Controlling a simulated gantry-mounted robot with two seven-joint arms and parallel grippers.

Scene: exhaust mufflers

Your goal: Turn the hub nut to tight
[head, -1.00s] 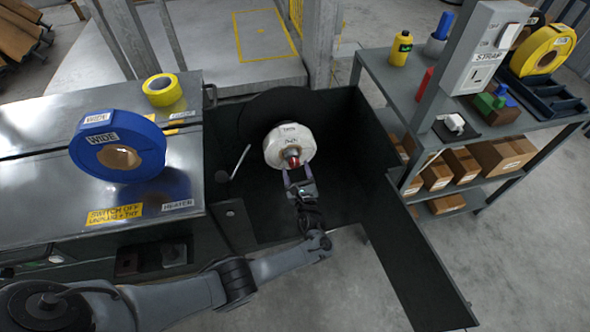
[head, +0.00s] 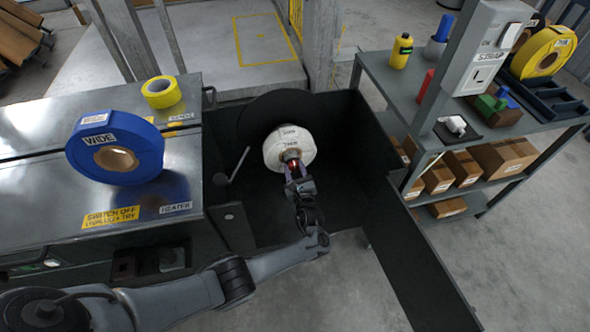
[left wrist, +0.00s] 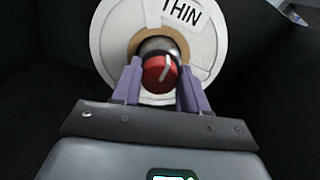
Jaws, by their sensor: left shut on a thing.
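The hub nut is red with a white line on its face. It shows in the left wrist view (left wrist: 157,74) and, small, in the head view (head: 293,165). It sits at the centre of a white roll (head: 283,142) labelled THIN, mounted in a dark bay. My right gripper is not in view.
The dark bay's wall (head: 372,150) stands right of the roll. A lever (head: 238,163) is just left of it. A blue WIDE roll (head: 140,150) stands on the metal bench (head: 185,190). A shelf (head: 400,95) with boxes is at the right.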

